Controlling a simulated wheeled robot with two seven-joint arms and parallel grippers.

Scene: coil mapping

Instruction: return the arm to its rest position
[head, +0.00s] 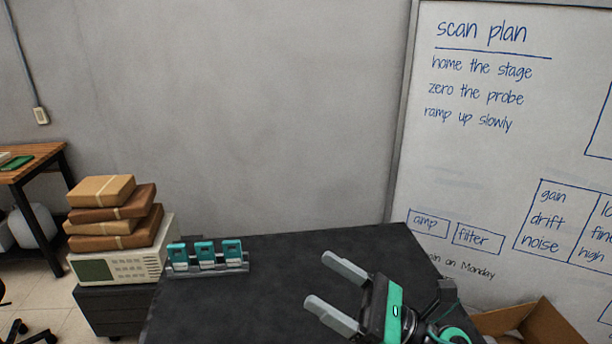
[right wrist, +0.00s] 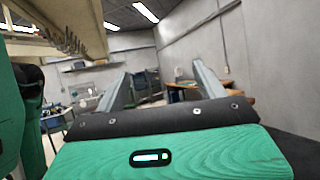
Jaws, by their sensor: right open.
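My right gripper (head: 335,290) is over the right part of the black table (head: 250,300) in the head view. Its two grey fingers point left and stand well apart, with nothing between them. In the right wrist view the gripper (right wrist: 160,90) also shows open and empty, its fingers pointing out toward the room. My left gripper is not in the head view.
A grey rack (head: 208,267) with several teal-topped pieces stands at the table's back left. Left of the table, several brown parcels (head: 113,212) are stacked on a beige instrument (head: 120,264). A cardboard box (head: 535,325) is at the lower right, below the whiteboard (head: 470,170). The table's middle is clear.

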